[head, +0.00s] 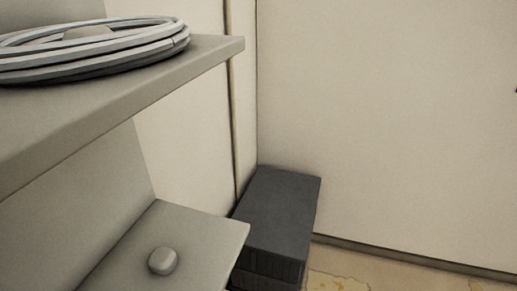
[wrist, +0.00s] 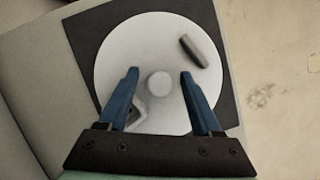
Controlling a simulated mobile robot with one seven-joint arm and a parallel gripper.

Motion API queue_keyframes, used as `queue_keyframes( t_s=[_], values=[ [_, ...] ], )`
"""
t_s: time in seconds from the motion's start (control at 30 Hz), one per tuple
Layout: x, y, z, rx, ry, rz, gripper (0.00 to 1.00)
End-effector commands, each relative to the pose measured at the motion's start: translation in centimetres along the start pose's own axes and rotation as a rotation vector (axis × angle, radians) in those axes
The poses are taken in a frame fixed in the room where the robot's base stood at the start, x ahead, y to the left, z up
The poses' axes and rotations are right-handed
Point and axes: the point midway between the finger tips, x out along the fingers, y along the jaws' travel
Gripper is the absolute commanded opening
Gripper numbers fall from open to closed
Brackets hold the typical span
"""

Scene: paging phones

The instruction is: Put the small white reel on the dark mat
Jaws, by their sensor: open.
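In the wrist view a round white disc with a small round hub, which looks like the white reel (wrist: 130,40), lies over the dark square mat (wrist: 83,32). Mat corners show around its edge. My gripper (wrist: 158,74) is open above the disc, its blue fingers on either side of the hub, with a gap to it on both sides. I cannot tell how high the fingertips are above the disc. The gripper hides the near part of disc and mat. Neither reel, mat nor gripper shows in the head view.
A cable coil (head: 150,52) lies on the upper shelf (head: 215,58) in the head view. A small rounded piece (head: 162,261) sits on the lower shelf (head: 215,232). A dark box (head: 280,205) stands in the corner by the wall. Pale, stained floor (head: 335,280) is at lower right.

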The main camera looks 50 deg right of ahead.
Motion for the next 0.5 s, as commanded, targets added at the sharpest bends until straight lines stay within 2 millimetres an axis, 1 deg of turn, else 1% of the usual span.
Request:
queue_keyframes(
  t_s=[0.07, 0.17, 0.27, 0.5],
  values=[
    [-0.2, 0.0, 0.1, 0.001, 0.0, 0.001, 0.66],
    [-1.1, 0.1, 0.1, -0.001, -0.001, 0.001, 0.66],
    [-2.8, 0.1, 0.1, -0.001, -0.001, 0.003, 0.66],
    [-8.1, 0.1, 0.1, -0.001, -0.002, 0.004, 0.66]
  ],
)
